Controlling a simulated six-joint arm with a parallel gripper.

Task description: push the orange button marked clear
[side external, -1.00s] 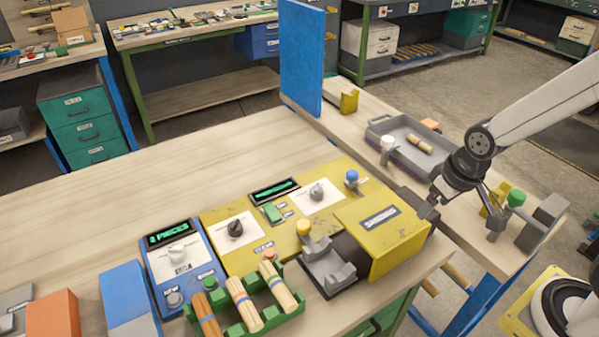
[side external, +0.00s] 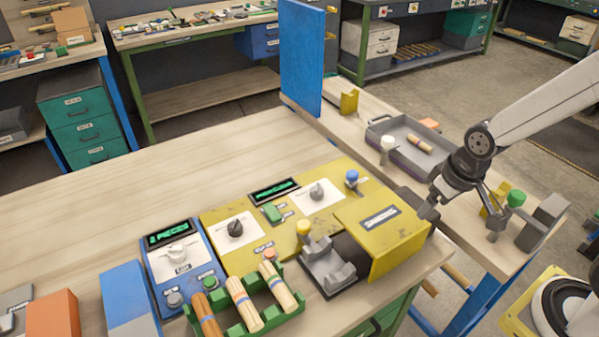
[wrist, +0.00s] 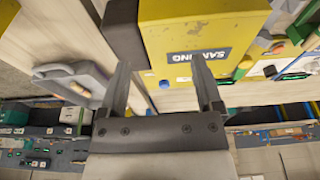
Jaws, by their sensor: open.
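A small orange-red button (side external: 269,254) sits on the front of the yellow control panel (side external: 215,222), just behind the upright ends of the wooden pieces in the green rack. A small label beside it is too blurred to read. My gripper (side external: 432,206) is at the right end of the yellow machine, well to the right of the button and apart from it. In the wrist view my gripper (wrist: 160,62) is open, with nothing between its fingers. The yellow cover marked SANDING (wrist: 205,14) lies beyond the fingertips there.
A green rack (side external: 244,327) with several turned wood pieces stands in front of the panel. A blue counter box (side external: 158,266) is to its left. A grey cradle (side external: 326,268) and yellow knob (side external: 303,227) are to the button's right. The bench behind is clear.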

